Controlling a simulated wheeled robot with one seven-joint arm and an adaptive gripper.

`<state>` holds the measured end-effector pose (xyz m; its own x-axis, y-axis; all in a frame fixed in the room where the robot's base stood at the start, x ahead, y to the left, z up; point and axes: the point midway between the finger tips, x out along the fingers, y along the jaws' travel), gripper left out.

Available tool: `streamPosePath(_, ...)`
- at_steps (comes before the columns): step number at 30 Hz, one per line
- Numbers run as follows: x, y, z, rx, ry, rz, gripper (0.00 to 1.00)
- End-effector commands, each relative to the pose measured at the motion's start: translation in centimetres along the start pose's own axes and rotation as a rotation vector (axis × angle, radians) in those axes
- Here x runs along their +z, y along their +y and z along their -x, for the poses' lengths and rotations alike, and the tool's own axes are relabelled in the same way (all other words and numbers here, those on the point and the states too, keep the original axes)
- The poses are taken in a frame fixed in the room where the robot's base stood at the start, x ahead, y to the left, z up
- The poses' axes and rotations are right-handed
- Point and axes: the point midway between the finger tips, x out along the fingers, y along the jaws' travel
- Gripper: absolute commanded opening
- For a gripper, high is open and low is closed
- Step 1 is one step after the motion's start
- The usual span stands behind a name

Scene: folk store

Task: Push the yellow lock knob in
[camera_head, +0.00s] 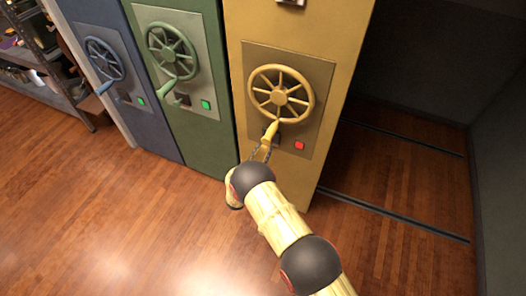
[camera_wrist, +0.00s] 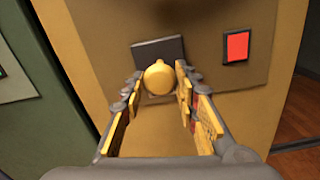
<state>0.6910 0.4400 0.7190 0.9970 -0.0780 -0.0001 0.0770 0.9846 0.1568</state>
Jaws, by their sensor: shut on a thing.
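A yellow knob (camera_wrist: 158,77) with a rounded end shows between my fingers in the wrist view. It stands in front of a dark square plate (camera_wrist: 157,50) on the yellow cabinet. In the head view a yellow handle (camera_head: 270,131) sticks out below the yellow wheel (camera_head: 281,94). I cannot tell whether the rounded end is this handle's or a separate lock knob's. My gripper (camera_head: 262,151) is at the handle's lower end, shut on the yellow knob. A red square light (camera_head: 299,145) is to the right of the handle; it also shows in the wrist view (camera_wrist: 236,46).
A green cabinet (camera_head: 205,140) and a blue cabinet (camera_head: 140,128) stand to the left, each with a wheel and a green light. Shelves (camera_head: 40,62) are at the far left. Floor rails (camera_head: 400,218) run to the right. The wooden floor in front is clear.

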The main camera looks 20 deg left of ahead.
Motion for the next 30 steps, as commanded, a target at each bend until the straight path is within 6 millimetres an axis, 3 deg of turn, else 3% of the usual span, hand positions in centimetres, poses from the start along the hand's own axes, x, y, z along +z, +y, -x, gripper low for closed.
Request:
streamPosePath(11,0.0,-0.1,-0.1,-0.001,0.0,0.001,0.0)
streamPosePath(21,-0.3,-0.1,-3.3,-0.002,0.0,0.0,0.0)
streamPosePath(29,0.0,0.0,-3.5,-0.001,0.001,0.0,0.0)
streamPosePath(30,0.0,0.0,-3.6,-0.001,0.001,0.0,0.31)
